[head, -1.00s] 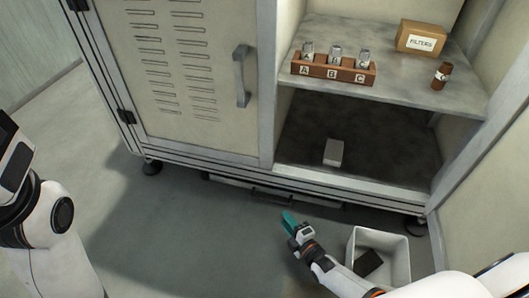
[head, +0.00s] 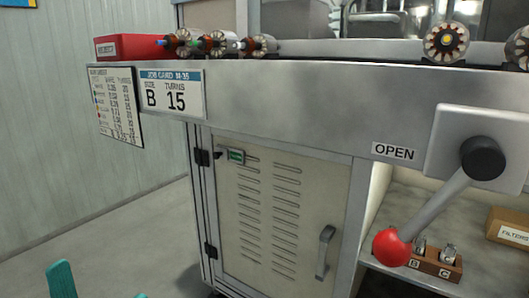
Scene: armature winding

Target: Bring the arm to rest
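Two teal fingertips (head: 100,287) show at the bottom left edge, apart from each other with nothing visible between them. By their place on the left they look like my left gripper, open. The rest of that gripper and its arm are below the frame. They are in front of the floor, clear of the cabinet. My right gripper and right arm are not in view.
A lever with a red knob (head: 392,248) juts out at right beside an OPEN label (head: 394,151). The metal bench (head: 300,103) bears a red bin (head: 130,47) and several armatures. Below are a vented cabinet door (head: 270,215) and a brown lettered rack (head: 437,265).

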